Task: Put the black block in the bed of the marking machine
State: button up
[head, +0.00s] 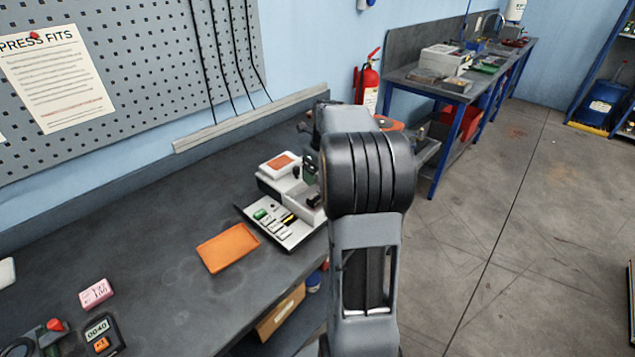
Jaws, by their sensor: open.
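The white machine (271,188) with an orange-topped part and a panel of green and pale buttons (268,218) stands on the dark bench; it looks like the marking machine. My arm covers its right side, and I cannot make out its bed clearly. A small dark piece (314,201) shows at the machine beside my arm; I cannot tell whether it is the black block or a machine part. No other clear black block shows. My gripper is hidden behind my own arm link, so I see neither its fingertips nor anything between them.
An orange tray (228,248) lies in front of the machine. A pink block (96,293) and a meter reading 0040 (101,335) lie at the near left. The bench (165,255) between them is clear. A fire extinguisher (367,82) and a second bench (425,85) stand behind.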

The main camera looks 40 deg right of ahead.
jog(key=s+a+r+n, duration=0.2)
jog(key=s+a+n, duration=0.1)
jog(key=a+n, duration=0.45)
jog(key=s+a+r+n, duration=0.2)
jog(key=s+a+n, duration=0.1)
jog(key=a+n, duration=0.5)
jog(key=s+a+f+n+t, duration=0.2)
jog(key=s+a+n, duration=0.6)
jog(key=n, duration=1)
jog(key=shift+s+f+n, duration=0.35)
jog(key=shift+s+f, duration=0.25)
jog(key=shift+s, duration=0.5)
